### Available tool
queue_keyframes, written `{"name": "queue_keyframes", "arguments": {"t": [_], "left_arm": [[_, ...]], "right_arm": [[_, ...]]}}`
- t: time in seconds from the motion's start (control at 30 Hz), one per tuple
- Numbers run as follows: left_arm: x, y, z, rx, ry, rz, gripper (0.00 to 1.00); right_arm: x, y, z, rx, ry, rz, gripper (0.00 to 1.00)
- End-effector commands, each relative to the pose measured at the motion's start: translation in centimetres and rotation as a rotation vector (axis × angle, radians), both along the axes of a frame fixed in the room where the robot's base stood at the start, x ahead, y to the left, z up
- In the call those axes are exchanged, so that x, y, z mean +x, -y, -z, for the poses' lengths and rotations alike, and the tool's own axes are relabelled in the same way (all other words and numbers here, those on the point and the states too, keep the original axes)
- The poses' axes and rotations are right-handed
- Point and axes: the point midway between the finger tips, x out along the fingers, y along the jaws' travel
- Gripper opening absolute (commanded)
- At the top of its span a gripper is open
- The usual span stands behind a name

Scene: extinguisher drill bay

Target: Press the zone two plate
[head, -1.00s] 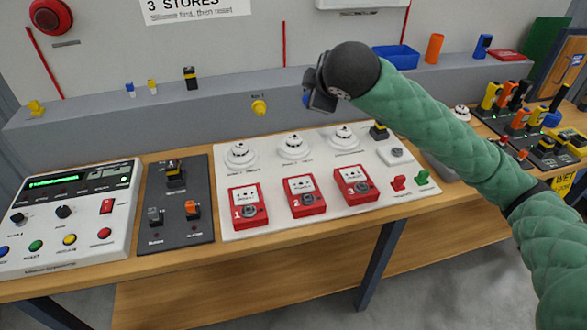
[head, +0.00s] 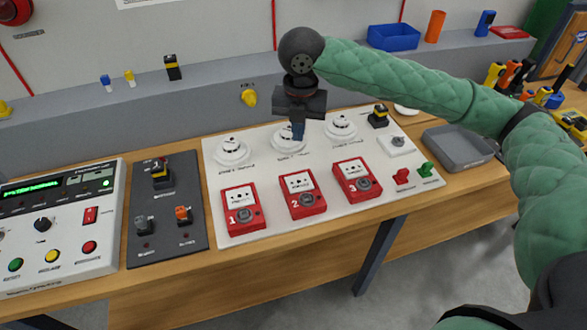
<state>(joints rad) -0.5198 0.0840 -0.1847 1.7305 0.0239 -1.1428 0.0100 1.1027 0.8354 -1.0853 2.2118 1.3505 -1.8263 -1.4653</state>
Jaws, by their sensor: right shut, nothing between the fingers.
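The zone two unit (head: 302,194) is a red box with a white plate and a dark round part, marked 2. It sits in the middle of three red boxes on the white board. My right gripper (head: 298,131) points down, its fingers shut and empty. In the picture it overlaps the middle white detector (head: 286,147), behind the zone two unit. It looks apart from the unit; its height above the board is hard to tell. My left gripper is not in view.
Red boxes marked 1 (head: 243,209) and 3 (head: 357,180) flank the zone two unit. Other white detectors (head: 231,152) stand behind. A dark switch panel (head: 167,227) and a control console (head: 62,262) are at left, a grey tray (head: 460,146) at right.

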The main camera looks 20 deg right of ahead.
Motion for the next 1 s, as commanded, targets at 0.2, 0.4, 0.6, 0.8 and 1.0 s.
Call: {"name": "queue_keyframes", "arguments": {"t": [0.2,0.4,0.6,0.8,1.0], "left_arm": [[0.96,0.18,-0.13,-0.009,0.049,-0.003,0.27],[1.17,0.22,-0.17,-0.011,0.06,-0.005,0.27],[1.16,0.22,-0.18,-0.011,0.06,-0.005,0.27],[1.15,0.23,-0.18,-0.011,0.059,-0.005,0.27],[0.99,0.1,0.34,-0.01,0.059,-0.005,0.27]], "right_arm": [[-0.94,0.16,0.0,-0.013,-0.046,-0.28,0.0],[-0.93,0.25,-0.01,-0.021,-0.045,-0.417,0.0],[-0.92,0.24,-0.01,-0.022,-0.043,-0.449,0.0],[-0.92,0.24,-0.01,-0.021,-0.043,-0.448,0.0],[-0.92,0.25,0.79,-0.022,-0.044,-0.446,0.0]]}}
